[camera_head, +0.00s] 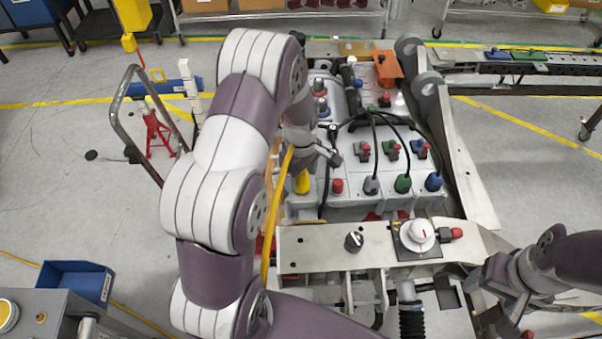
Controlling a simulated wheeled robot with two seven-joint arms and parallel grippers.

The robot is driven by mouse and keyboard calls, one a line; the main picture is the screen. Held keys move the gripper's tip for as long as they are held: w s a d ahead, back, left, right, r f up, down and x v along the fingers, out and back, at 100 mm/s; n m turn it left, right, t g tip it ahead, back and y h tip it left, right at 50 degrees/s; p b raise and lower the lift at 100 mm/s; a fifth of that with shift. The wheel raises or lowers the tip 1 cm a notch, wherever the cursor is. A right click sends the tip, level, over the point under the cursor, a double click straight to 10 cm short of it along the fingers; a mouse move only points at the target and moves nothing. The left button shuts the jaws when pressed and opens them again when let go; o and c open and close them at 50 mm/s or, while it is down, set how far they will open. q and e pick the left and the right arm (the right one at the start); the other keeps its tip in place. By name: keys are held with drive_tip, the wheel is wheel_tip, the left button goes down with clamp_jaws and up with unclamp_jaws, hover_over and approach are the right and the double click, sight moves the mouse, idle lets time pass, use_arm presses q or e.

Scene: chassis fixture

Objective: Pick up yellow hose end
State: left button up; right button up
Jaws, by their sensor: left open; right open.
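A yellow hose end (302,182) stands at the left end of the row of coloured hose ends on the grey chassis block. Its top is close under my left gripper, and the arm partly covers that area. My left gripper (330,154) is open, just above and to the right of the yellow end; I cannot tell whether it touches anything. My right gripper (494,318) is open at the lower right, far from the yellow end, and its fingertips are hard to make out.
Grey (371,186), green (403,184) and blue (434,183) hose ends with black hoses stand to the right. A red cap (337,186) sits between yellow and grey. A white dial (418,234) is on the front crossbar (320,240). A blue bin (80,281) is at lower left.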

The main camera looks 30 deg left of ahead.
use_arm(q)
drive_tip(key=shift+s+f, duration=0.1)
drive_tip(key=shift+f, duration=0.5)
clamp_jaws()
drive_tip(key=shift+w+r, duration=0.2)
drive_tip(key=shift+r, duration=0.4)
wheel_tip(320, 180, up, 3)
drive_tip(key=shift+f+b, duration=0.1)
drive_tip(key=shift+b, duration=0.5)
drive_tip(key=s+r+b, duration=0.1)
drive_tip(key=s+r, duration=0.6)
drive_tip(key=s, duration=0.5)
drive_tip(key=shift+b, duration=0.3)
drive_tip(key=shift+w+d, duration=0.1)
